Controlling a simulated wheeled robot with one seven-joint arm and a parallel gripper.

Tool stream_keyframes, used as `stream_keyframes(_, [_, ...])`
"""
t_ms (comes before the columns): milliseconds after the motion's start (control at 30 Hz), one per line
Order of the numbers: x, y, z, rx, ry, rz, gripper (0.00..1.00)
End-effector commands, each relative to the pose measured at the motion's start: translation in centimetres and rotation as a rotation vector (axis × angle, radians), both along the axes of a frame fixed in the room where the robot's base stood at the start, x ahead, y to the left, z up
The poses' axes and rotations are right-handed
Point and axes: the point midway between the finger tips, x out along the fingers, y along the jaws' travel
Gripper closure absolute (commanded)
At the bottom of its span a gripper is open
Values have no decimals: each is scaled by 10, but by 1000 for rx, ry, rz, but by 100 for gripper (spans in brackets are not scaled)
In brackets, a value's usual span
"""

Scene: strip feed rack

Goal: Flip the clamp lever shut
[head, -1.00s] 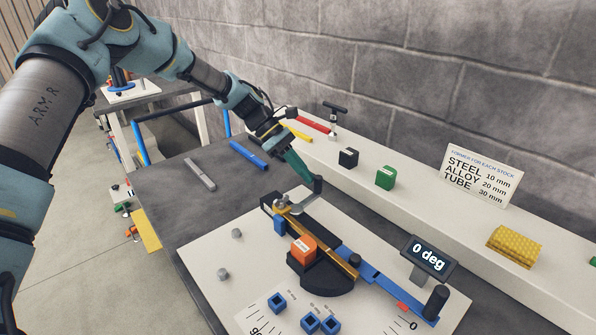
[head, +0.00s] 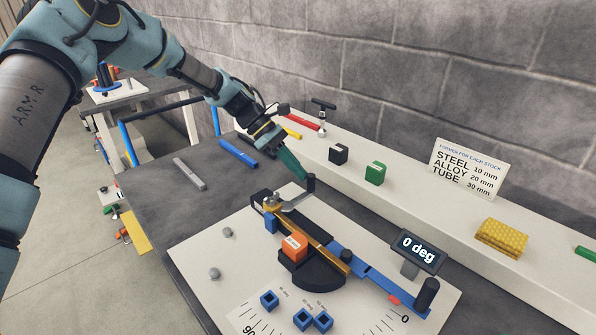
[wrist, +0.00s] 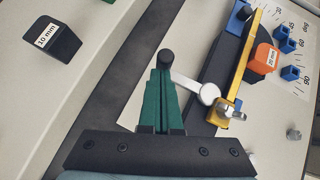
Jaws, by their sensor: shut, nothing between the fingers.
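The clamp lever (head: 291,200) is a grey metal arm with an upright black knob (head: 310,183), at the far end of the bending fixture. It also shows in the wrist view as a light grey arm (wrist: 190,86) running from its pivot to the dark knob (wrist: 165,58). My gripper (head: 303,177) has green fingers, shut with nothing between them. Its fingertips are at the knob, and appear to touch or nearly touch it. A yellow strip (head: 322,247) lies along the fixture beside an orange block (head: 294,246).
The blue bending arm (head: 378,280) ends in a black handle near a display reading 0 deg (head: 419,251). A black block (head: 338,154) and a green block (head: 375,173) stand on the white ledge behind. Small blue blocks sit on the white board.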

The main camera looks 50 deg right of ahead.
Motion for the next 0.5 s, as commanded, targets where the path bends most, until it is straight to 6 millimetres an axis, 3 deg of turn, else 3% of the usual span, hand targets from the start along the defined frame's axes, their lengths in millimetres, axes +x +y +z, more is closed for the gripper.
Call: stream_keyframes(500, [62,21,61,-3,-5,4,100])
